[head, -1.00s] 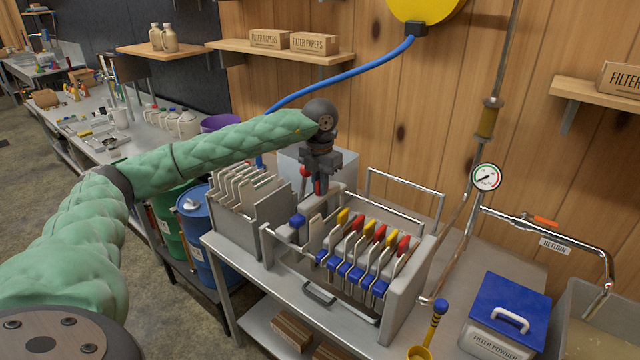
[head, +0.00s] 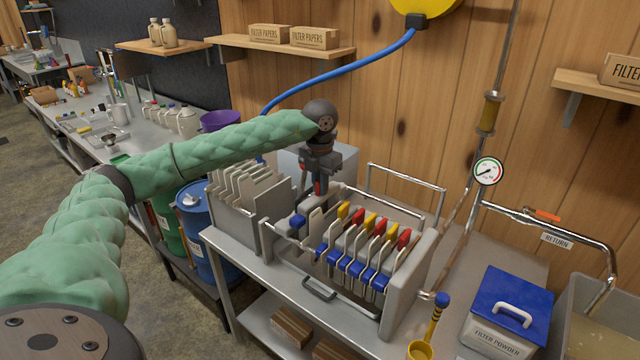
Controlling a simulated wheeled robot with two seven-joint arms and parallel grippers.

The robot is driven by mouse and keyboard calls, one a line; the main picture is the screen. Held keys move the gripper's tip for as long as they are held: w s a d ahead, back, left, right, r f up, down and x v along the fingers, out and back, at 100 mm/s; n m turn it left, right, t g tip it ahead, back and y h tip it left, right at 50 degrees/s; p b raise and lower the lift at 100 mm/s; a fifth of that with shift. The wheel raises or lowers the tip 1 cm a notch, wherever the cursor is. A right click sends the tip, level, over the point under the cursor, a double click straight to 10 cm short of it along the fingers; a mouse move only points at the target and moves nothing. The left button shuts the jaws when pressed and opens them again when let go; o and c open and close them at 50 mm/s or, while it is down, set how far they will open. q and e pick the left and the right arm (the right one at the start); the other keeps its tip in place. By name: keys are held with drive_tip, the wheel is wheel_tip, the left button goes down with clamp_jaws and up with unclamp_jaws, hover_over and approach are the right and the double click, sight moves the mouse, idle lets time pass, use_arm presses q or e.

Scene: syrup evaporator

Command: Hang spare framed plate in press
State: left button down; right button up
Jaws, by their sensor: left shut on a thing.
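The filter press (head: 424,262) stands on the steel table, holding a row of upright plates with yellow and red tabs and blue ends. A pale plate (head: 315,222) without a coloured tab stands at the row's left end. A rack (head: 250,226) of several pale upright plates stands just left of the press; I cannot tell which plate is the spare. My right gripper is not in view.
A chrome rail (head: 405,183) stands behind the press. The blue-lidded filter powder box (head: 508,310) and a yellow scoop (head: 434,325) are at right. Blue drum (head: 194,222) stands left of the table.

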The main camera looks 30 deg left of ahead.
sight(320, 199)
use_arm(q)
drive_tip(key=shift+f+b, duration=1.65)
drive_tip(key=shift+f, duration=0.85)
drive_tip(key=c, duration=1.1)
unclamp_jaws()
